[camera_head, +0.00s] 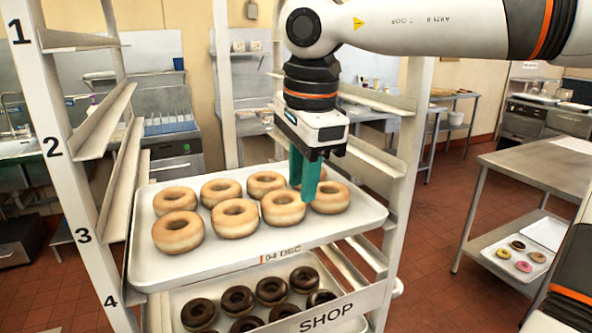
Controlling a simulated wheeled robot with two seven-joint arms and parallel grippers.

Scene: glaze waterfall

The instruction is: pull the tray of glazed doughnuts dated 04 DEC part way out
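The tray (362,232) dated 04 DEC is pale and shallow. It sits in the rack at the level near number 3 and holds several pale glazed doughnuts (233,217) in two rows. Its date label (282,254) is on the front rim. My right gripper (304,190) comes down from above with green fingers, in front of the right-hand doughnuts in the picture. My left gripper is not in view.
The white rack (62,165) has numbered levels and side rails. A lower tray of dark doughnuts (238,300) is close beneath, with a SHOP sign (328,314) at its front. A steel table (545,170) stands at right, with a small doughnut tray (500,263) on its lower shelf.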

